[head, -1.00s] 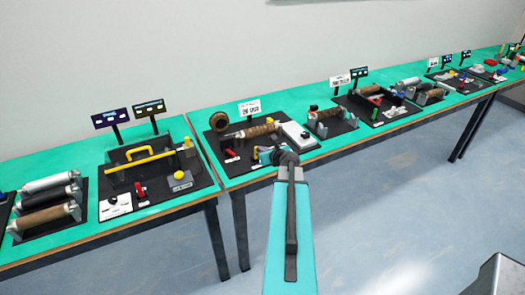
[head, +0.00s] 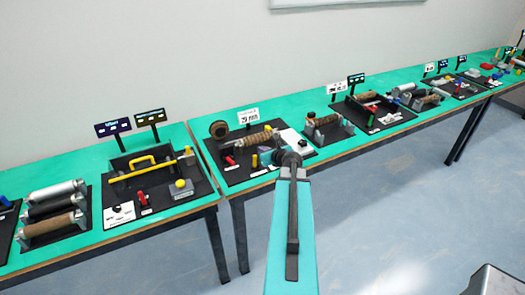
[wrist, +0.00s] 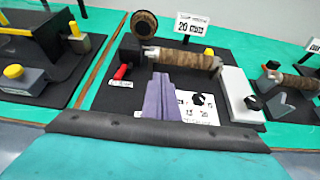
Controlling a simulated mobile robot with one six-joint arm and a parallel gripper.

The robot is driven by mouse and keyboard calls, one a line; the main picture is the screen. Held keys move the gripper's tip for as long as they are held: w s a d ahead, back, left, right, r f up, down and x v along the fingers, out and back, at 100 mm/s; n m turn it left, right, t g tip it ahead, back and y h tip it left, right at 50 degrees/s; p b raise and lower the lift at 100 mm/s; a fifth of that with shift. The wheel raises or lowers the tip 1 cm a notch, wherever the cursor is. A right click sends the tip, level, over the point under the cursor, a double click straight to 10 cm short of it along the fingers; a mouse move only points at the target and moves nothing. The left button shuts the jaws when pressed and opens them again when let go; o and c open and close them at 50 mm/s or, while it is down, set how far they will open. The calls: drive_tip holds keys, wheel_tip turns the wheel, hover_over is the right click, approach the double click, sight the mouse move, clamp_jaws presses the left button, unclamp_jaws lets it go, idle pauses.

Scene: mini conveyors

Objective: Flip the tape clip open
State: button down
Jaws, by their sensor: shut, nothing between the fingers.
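No part can be surely told as the tape clip. The dark board (wrist: 108,97) ahead carries a brown wrapped roller (wrist: 185,60), a red lever (wrist: 121,72), a white block (wrist: 240,92) with a dark knob, and a white printed card (wrist: 205,112). A brown tape-like roll (wrist: 144,25) stands behind the roller's left end; it also shows in the head view (head: 219,129). My gripper (wrist: 160,78) shows purple fingers, shut and empty. In the wrist picture they overlap the board's front middle and hide part of it. My arm partly hides that board's front in the head view.
The teal table (head: 95,160) runs along the wall with more boards. To the left is a board with a yellow handle (head: 143,160); a gap separates the two tables. A sign (wrist: 191,25) stands behind the board. The floor (head: 400,200) in front is clear.

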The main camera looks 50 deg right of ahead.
drive_tip(key=shift+s+a+r+p, duration=0.1)
drive_tip(key=shift+s+r+p, duration=0.1)
drive_tip(key=shift+r, duration=0.4)
drive_tip(key=shift+s+a+r+p, duration=0.1)
drive_tip(key=shift+s+r, duration=0.1)
drive_tip(key=shift+r, duration=0.35)
